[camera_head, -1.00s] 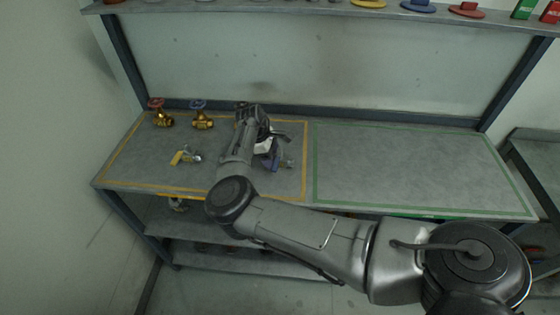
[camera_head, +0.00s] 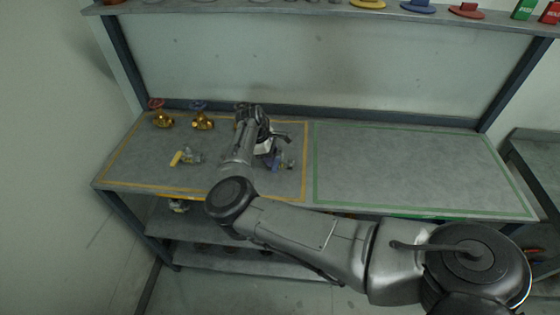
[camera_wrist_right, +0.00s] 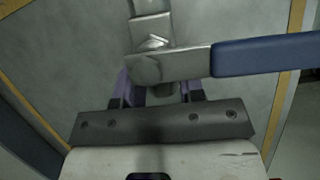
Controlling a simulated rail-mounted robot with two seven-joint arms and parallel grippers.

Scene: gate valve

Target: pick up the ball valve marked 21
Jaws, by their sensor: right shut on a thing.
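A ball valve with a metal body and a blue lever handle (camera_head: 284,164) is at the right side of the yellow-outlined area in the head view. In the right wrist view its metal body (camera_wrist_right: 170,65) is at the fingers and its blue lever (camera_wrist_right: 265,54) points right. My right gripper (camera_wrist_right: 158,92) is shut on this valve; in the head view my arm and wrist partly hide the grip. I cannot read a 21 on it. A second valve with a yellow lever (camera_head: 186,158) lies to the left. My left gripper is not in view.
Two brass gate valves, one with a red wheel (camera_head: 160,116) and one with a blue wheel (camera_head: 202,118), stand at the back left. The green-outlined area (camera_head: 410,165) on the right is empty. A shelf (camera_head: 300,8) with coloured items runs above the bench.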

